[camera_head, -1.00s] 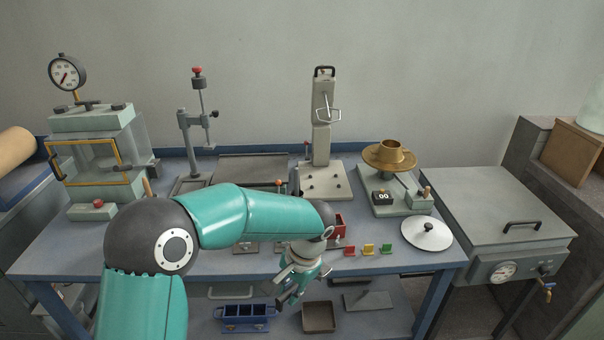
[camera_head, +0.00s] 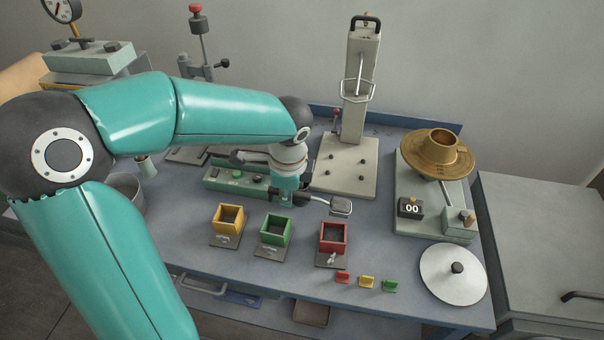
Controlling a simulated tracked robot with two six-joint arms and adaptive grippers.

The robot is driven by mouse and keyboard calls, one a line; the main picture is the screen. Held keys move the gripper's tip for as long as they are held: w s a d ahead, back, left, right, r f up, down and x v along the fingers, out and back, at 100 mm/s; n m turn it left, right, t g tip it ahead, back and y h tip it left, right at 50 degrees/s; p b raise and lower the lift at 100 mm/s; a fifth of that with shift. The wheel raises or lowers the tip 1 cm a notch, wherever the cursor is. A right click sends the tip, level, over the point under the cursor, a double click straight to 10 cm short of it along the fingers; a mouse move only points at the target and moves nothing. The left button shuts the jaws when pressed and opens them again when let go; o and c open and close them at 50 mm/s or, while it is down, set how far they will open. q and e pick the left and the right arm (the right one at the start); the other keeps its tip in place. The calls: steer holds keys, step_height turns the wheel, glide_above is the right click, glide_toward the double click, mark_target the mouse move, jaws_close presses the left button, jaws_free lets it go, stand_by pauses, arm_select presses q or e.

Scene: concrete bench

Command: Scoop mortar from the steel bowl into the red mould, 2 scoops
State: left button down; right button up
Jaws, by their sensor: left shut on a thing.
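The red mould (camera_head: 333,239) stands on a dark base plate at the middle front of the bench, its open top showing a dark inside. My left gripper (camera_head: 291,198) is shut on a scoop (camera_head: 341,207), whose metal head points right, in the picture just above and behind the red mould. I cannot tell if the scoop holds mortar. A steel bowl (camera_head: 126,188) is at the left, mostly hidden behind my left arm; its contents do not show. My right gripper is not in view.
Yellow (camera_head: 228,219) and green (camera_head: 275,230) moulds stand left of the red one. Small red, yellow and green tags (camera_head: 367,283) lie in front. A tall grey device (camera_head: 355,120), a brass flow table (camera_head: 437,155) and a white disc (camera_head: 454,274) stand right.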

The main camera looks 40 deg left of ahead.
mark_target(311, 195)
arm_select(q)
steer(key=shift+w+r, duration=0.1)
steer(key=shift+r, duration=0.05)
steer(key=shift+w+d+r+m+g+y+p, duration=0.15)
steer(key=shift+d+r+g+y+p, duration=0.15)
steer(key=shift+y, duration=0.25)
steer(key=shift+w+d+r+m+g+y+p, duration=0.15)
steer(key=shift+d+r+g+y+p, duration=0.1)
steer(key=shift+g+y+p, duration=0.25)
steer(key=shift+w+d+r+g+y, duration=0.2)
steer(key=shift+g+y, duration=0.1)
steer(key=shift+y, duration=0.35)
steer(key=y+p, duration=0.1)
steer(key=w+d+r+g+y+p, duration=0.1)
steer(key=d+g+y+p, duration=0.1)
steer(key=p, duration=0.1)
steer(key=shift+w+d+r, duration=0.25)
steer(key=shift+w+r, duration=0.05)
steer(key=shift+w, duration=0.05)
steer(key=shift+w+d+r+m+g+y+p, duration=0.15)
steer(key=shift+w+d+g+y+p, duration=0.15)
steer(key=shift+y+p, duration=0.2)
steer(key=shift+w+d+r+m+g+y+p, duration=0.1)
steer(key=shift+w+d+m+g+y+p, duration=0.1)
steer(key=shift+d+g+y+p, duration=0.3)
steer(key=shift+w+d+r+y, duration=0.1)
steer(key=shift+y, duration=0.3)
